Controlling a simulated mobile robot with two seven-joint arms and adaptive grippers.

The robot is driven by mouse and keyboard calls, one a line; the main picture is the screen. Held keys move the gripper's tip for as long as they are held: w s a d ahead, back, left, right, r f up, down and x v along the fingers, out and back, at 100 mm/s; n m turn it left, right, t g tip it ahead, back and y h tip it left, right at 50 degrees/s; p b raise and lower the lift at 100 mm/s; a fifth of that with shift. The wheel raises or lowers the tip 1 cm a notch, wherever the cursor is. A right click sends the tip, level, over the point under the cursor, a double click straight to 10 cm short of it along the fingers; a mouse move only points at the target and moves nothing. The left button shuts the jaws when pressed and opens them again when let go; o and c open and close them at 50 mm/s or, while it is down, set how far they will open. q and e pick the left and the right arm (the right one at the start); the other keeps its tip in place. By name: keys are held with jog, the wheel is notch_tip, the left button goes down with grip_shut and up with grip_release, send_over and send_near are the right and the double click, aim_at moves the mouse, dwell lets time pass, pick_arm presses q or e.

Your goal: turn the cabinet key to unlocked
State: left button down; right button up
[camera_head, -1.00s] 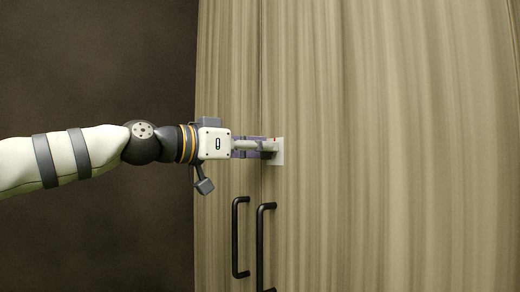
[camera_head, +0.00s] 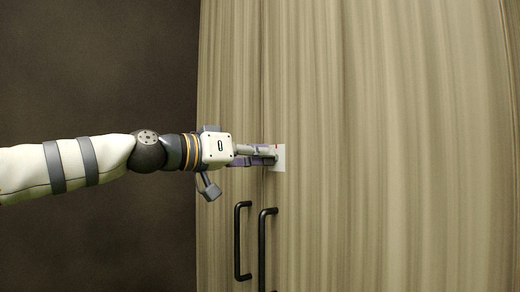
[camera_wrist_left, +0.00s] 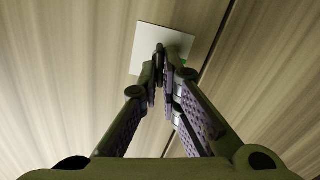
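The lock plate (camera_head: 281,160) is a small white square on the cabinet front, just right of the seam between the doors. A red mark shows at its top edge. In the left wrist view the plate (camera_wrist_left: 146,42) looks tilted, with a green mark at its lower right. My left gripper (camera_head: 270,154) reaches in from the left, its fingertips at the plate. In the left wrist view its fingers (camera_wrist_left: 160,56) come together in front of the plate, shut at the lock. The key is hidden between the fingertips, so its angle cannot be read. My right gripper is not in view.
The tall wood-grain cabinet (camera_head: 400,150) fills the right side. Two black bar handles, the left (camera_head: 238,240) and the right (camera_head: 262,250), stand out below my gripper. Left of the cabinet is a plain dark wall (camera_head: 90,70).

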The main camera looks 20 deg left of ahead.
pick_arm(q)
jog(key=shift+w+a+f+n+p, duration=0.15)
jog(key=shift+n+p, duration=0.15)
jog(key=shift+n, duration=2.2)
jog(key=shift+f+n+p, duration=0.2)
jog(key=shift+n+p, duration=0.1)
jog(key=shift+n, duration=2.2)
jog(key=shift+w+a+f+n+p, duration=0.15)
jog(key=shift+n+p, duration=0.15)
jog(key=shift+n, duration=2.2)
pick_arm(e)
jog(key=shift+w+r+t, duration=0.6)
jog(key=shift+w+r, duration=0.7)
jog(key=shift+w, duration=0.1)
pick_arm(q)
jog(key=shift+s+d, duration=0.1)
jog(key=c, duration=1.8)
grip_release()
jog(key=v, duration=1.2)
